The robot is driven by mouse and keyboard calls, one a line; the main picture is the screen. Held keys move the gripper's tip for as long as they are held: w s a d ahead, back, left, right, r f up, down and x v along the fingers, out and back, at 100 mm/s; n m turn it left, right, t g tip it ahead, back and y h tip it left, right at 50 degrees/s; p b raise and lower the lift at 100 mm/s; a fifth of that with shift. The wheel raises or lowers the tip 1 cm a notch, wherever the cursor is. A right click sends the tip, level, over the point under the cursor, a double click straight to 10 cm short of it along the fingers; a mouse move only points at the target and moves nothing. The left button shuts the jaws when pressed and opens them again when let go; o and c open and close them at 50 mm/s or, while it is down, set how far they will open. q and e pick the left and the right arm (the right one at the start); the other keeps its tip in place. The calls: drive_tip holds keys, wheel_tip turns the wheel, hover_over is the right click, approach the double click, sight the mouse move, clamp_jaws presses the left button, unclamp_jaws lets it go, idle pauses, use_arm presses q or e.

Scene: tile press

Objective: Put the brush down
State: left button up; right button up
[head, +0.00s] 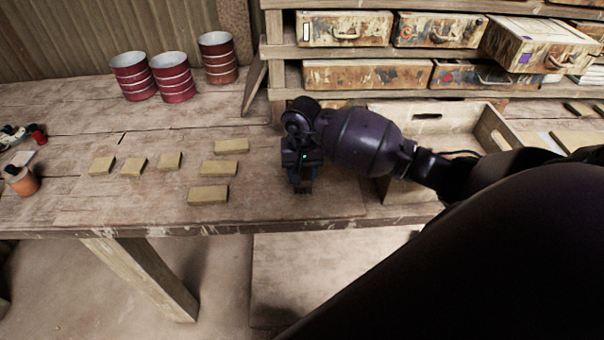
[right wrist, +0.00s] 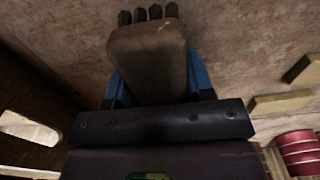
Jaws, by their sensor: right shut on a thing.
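The brush (right wrist: 148,60) is in my right gripper (right wrist: 158,88). In the right wrist view it is a worn brown block with several dark tufts at its far end, between two blue fingers. The fingers are shut on it. In the head view my right gripper (head: 302,183) points down over the wooden table (head: 270,204), near its front edge, between the tan tiles and the wooden crate. The brush is mostly hidden there by the gripper. I cannot tell whether it touches the tabletop. My left gripper is not in view.
Several tan tiles (head: 208,195) lie left of my right gripper. An open wooden crate (head: 490,126) stands to its right, partly behind my arm. Red cans (head: 174,78) stand at the back left. A drawer rack (head: 368,72) stands behind. An orange pot (head: 22,182) is far left.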

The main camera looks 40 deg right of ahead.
drive_tip(key=shift+f, duration=0.7)
drive_tip(key=shift+f, duration=0.2)
drive_tip(key=o, duration=1)
drive_tip(key=shift+o, duration=0.2)
drive_tip(key=shift+r, duration=0.1)
wheel_tip(320, 180, up, 12)
drive_tip(key=shift+r+b, duration=0.15)
drive_tip(key=shift+b, duration=0.15)
